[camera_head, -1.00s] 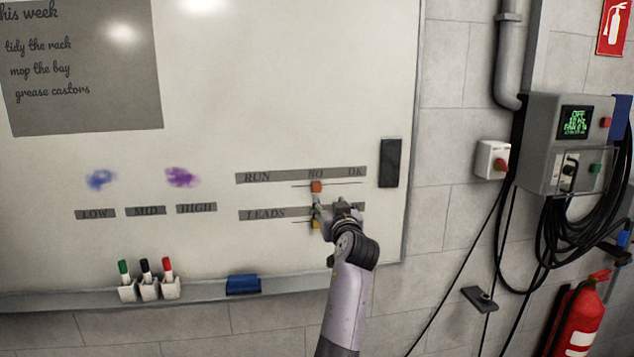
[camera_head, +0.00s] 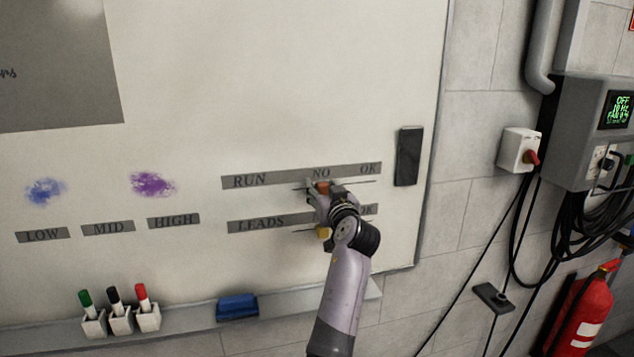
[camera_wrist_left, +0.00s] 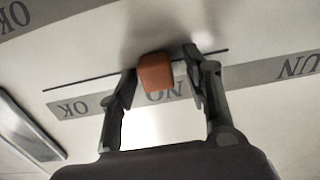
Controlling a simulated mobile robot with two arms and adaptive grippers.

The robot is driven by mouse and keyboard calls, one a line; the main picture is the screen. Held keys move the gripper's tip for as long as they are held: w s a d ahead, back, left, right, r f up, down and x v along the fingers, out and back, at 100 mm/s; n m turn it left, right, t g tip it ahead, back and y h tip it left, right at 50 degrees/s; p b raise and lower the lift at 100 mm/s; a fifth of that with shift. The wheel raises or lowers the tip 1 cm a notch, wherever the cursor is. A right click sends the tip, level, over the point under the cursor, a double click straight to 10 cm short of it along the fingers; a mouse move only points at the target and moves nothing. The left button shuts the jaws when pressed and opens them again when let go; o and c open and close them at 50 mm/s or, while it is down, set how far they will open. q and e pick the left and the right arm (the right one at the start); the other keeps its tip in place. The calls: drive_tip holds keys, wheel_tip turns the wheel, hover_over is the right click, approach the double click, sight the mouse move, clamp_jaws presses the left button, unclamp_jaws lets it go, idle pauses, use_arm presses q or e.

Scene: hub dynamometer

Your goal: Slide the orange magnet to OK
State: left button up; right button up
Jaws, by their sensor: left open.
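The orange magnet (camera_head: 322,187) sits on the RUN line of the whiteboard, under NO. In the left wrist view the orange magnet (camera_wrist_left: 155,73) is between the spread fingers of my left gripper (camera_wrist_left: 158,85), with a gap to the finger on the left and a pale piece between it and the finger on the right. My left gripper (camera_head: 324,190) is open around the magnet. The OK label (camera_head: 368,169) is to the right along the RUN strip (camera_head: 270,178). My right gripper is not in view.
A yellow magnet (camera_head: 323,232) sits on the LEADS line just below, partly behind my left gripper. A black eraser-like block (camera_head: 408,156) is on the board to the right of OK. The tray below holds markers (camera_head: 115,300) and a blue block (camera_head: 237,307).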

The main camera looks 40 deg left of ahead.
use_arm(q)
drive_tip(key=shift+s+d+r, duration=0.1)
drive_tip(key=shift+d+r, duration=0.15)
drive_tip(key=shift+d, duration=0.1)
drive_tip(key=shift+a+f, duration=0.1)
drive_tip(key=shift+a, duration=0.1)
drive_tip(key=c, duration=0.5)
clamp_jaws()
drive_tip(key=shift+d, duration=0.1)
